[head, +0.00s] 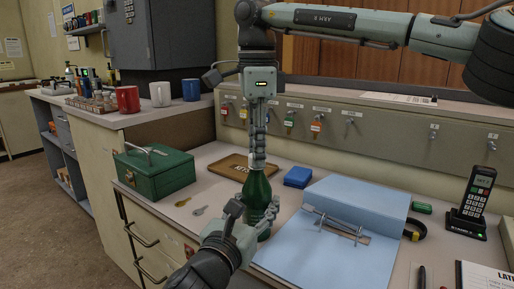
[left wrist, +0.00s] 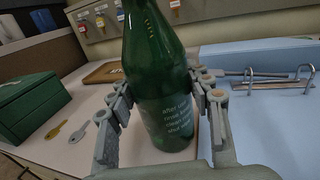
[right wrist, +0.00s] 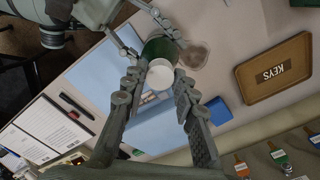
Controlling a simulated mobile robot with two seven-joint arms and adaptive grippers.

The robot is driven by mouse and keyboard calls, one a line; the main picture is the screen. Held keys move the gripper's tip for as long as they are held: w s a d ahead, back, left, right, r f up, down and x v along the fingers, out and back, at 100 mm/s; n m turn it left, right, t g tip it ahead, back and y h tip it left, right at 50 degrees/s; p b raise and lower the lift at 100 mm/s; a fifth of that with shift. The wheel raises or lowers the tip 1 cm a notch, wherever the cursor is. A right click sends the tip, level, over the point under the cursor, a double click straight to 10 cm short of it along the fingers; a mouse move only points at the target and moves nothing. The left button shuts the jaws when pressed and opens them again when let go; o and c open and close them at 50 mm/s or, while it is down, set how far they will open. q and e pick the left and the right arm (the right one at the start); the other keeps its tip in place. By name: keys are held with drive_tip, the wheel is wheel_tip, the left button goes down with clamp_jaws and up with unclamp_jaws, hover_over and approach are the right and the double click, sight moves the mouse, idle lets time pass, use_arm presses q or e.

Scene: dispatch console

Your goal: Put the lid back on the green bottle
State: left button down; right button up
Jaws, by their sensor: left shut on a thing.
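The green bottle (head: 257,193) stands upright on the desk, and white print shows on its side in the left wrist view (left wrist: 158,80). My left gripper (head: 250,215) is shut on the bottle, with one finger on each side of its body. My right gripper (head: 258,150) points straight down over the bottle's top. In the right wrist view the white round lid (right wrist: 160,76) is between its fingertips, over the green bottle (right wrist: 158,47). Whether the fingers press on the lid, and whether it touches the bottle's mouth, I cannot tell.
A green cash box (head: 153,172), two keys, a brown KEYS tray (head: 232,166) and a blue box (head: 298,177) surround the bottle. A blue binder (head: 330,235) lies close at right. A cordless phone (head: 474,205) stands farther right. A key-hook panel (head: 370,130) runs behind.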

clamp_jaws()
drive_tip(key=m, duration=1.1)
drive_tip(key=shift+m, duration=0.3)
drive_tip(key=o, duration=0.6)
unclamp_jaws()
drive_tip(key=shift+r, duration=2.25)
drive_tip(key=shift+c, duration=0.3)
